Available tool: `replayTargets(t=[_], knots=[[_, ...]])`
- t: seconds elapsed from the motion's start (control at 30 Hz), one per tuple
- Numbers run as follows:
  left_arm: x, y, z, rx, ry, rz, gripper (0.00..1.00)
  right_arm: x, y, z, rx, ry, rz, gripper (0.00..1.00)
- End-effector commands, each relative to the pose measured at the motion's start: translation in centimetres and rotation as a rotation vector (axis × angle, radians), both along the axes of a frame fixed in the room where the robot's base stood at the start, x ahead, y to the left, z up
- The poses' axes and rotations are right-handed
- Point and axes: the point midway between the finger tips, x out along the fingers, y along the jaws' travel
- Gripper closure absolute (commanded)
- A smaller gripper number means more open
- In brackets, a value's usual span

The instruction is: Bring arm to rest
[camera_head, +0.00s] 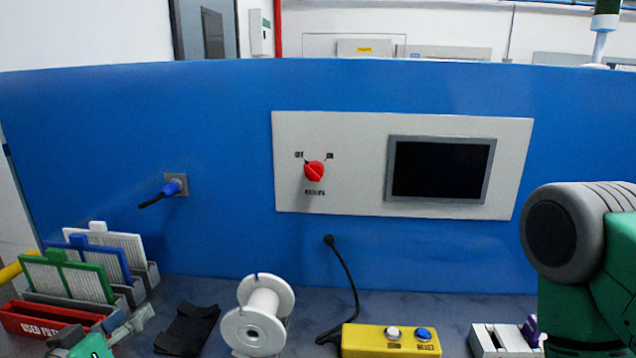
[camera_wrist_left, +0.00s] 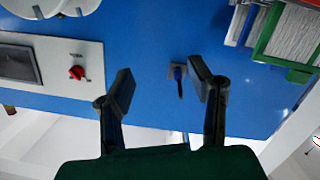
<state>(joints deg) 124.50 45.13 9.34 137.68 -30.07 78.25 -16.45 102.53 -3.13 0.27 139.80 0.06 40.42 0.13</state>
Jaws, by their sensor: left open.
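My left gripper (camera_head: 142,322) is at the lower left of the head view, a small grey part beside the green of my arm. In the left wrist view its two dark fingers (camera_wrist_left: 160,80) are spread apart with nothing between them. Beyond the fingers is the blue panel (camera_wrist_left: 145,45). A green and grey link of my right arm fills the right side of the head view. My right gripper is not in view.
The blue panel (camera_head: 230,120) carries a red knob (camera_head: 314,172), a dark screen (camera_head: 440,169) and a blue plug (camera_head: 173,187). Filters (camera_head: 70,279), a red box (camera_head: 45,321), a black holder (camera_head: 187,330), a white spool (camera_head: 258,318) and a yellow button box (camera_head: 390,341) are on the table.

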Motion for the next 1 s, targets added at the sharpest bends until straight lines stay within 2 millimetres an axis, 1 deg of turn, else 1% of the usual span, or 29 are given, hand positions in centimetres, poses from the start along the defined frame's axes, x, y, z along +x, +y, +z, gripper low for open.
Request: replayTargets(t=[0.03,0.17,0.27,0.3,0.37,0.4,0.47,0.5,0.57,0.6,0.7,0.8,0.9,1.0], knots=[[-0.5,-0.8,-1.8,0.011,0.048,-0.023,0.53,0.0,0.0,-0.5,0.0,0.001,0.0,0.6],[-2.1,-2.6,-6.8,0.042,0.195,-0.079,0.53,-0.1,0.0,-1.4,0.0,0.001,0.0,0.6],[-4.3,-4.1,-11.7,0.077,0.349,-0.131,0.53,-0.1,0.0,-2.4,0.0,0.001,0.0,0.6],[-5.6,-4.8,-14.1,0.095,0.425,-0.152,0.53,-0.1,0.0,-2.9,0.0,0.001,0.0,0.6],[-8.1,-5.5,-18.0,0.129,0.553,-0.184,0.53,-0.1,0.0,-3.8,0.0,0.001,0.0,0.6],[-10.0,-5.9,-20.5,0.153,0.642,-0.203,0.53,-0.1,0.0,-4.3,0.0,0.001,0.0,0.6],[-13.1,-6.2,-23.9,0.191,0.773,-0.225,0.53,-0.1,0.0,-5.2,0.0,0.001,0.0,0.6],[-15.2,-6.3,-25.9,0.217,0.858,-0.234,0.53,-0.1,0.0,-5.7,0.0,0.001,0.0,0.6],[-18.3,-6.2,-28.5,0.258,0.978,-0.243,0.53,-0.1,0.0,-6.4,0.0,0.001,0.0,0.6],[-20.2,-6.0,-30.0,0.284,1.051,-0.244,0.53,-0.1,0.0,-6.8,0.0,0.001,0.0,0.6],[-24.2,-5.4,-32.4,0.342,1.196,-0.241,0.53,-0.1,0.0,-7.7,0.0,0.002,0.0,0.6],[-26.6,-4.8,-33.6,0.38,1.283,-0.232,0.53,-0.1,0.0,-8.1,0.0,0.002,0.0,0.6],[-27.6,-4.5,-33.9,0.395,1.321,-0.224,0.53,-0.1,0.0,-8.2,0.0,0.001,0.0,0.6],[-27.8,-4.5,-33.9,0.397,1.328,-0.221,0.53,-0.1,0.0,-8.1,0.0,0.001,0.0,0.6]])
